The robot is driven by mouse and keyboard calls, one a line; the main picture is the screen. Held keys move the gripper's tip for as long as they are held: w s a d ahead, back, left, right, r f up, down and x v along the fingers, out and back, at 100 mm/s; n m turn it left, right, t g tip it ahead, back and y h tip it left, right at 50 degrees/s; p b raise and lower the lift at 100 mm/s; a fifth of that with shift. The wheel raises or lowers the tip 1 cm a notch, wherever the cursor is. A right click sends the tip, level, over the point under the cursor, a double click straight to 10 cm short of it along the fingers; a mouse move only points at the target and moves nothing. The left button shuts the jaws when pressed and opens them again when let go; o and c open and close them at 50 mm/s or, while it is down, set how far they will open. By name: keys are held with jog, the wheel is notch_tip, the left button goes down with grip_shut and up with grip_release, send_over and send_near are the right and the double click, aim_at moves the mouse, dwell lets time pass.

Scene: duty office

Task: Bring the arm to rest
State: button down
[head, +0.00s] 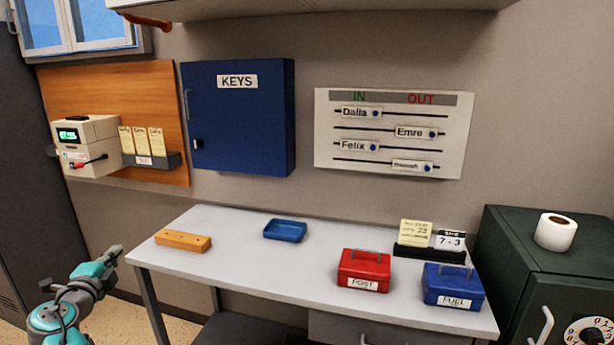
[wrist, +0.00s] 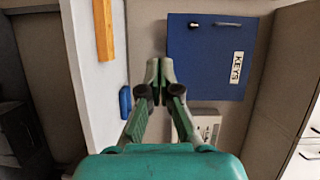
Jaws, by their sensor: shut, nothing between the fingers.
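My gripper (head: 113,254) is at the lower left in the head view, just off the left end of the desk and clear of it. In the wrist view my gripper (wrist: 158,68) has its fingers together with nothing between them. My teal arm is partly cut off by the bottom edge of the head view.
The desk (head: 230,253) holds a wooden block (head: 183,240), a blue tray (head: 285,230), a red POST box (head: 364,268) and a blue FUEL box (head: 453,285). A blue KEYS cabinet (head: 238,118) hangs above. A dark green safe (head: 560,278) stands right.

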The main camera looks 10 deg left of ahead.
jog(key=w+d+f+n+g, duration=0.1)
jog(key=d+f+n, duration=0.1)
jog(key=d+f, duration=0.95)
jog(key=w+d+f+n+g, duration=0.1)
jog(key=d+f+n, duration=0.2)
jog(key=d+f, duration=0.85)
jog(key=s+d+f+n+g, duration=0.1)
jog(key=s+d+f, duration=0.3)
jog(key=d+f, duration=0.3)
jog(key=s+d+f+n, duration=0.2)
jog(key=s+d+f, duration=0.3)
jog(key=d+f, duration=0.25)
jog(key=s+d+f+n+g, duration=0.1)
jog(key=s+d+f, duration=0.3)
jog(key=d+f, duration=0.3)
jog(key=s+d+r+n+h, duration=0.1)
jog(key=s+d+r+n, duration=0.1)
jog(key=s+d, duration=0.9)
jog(key=s+d+r+n, duration=0.1)
jog(key=s+d+n, duration=0.1)
jog(key=s+d, duration=0.9)
jog(key=s+d+r+h, duration=0.1)
jog(key=s+d+r, duration=0.1)
jog(key=s+r, duration=0.8)
jog(key=s+d+r+n+t+h, duration=0.1)
jog(key=s+d+r+h, duration=0.1)
jog(key=s+r, duration=0.8)
jog(key=shift+d+r+n+t+h, duration=0.15)
jog(key=shift+d+n+t+h, duration=0.15)
jog(key=shift+d, duration=0.4)
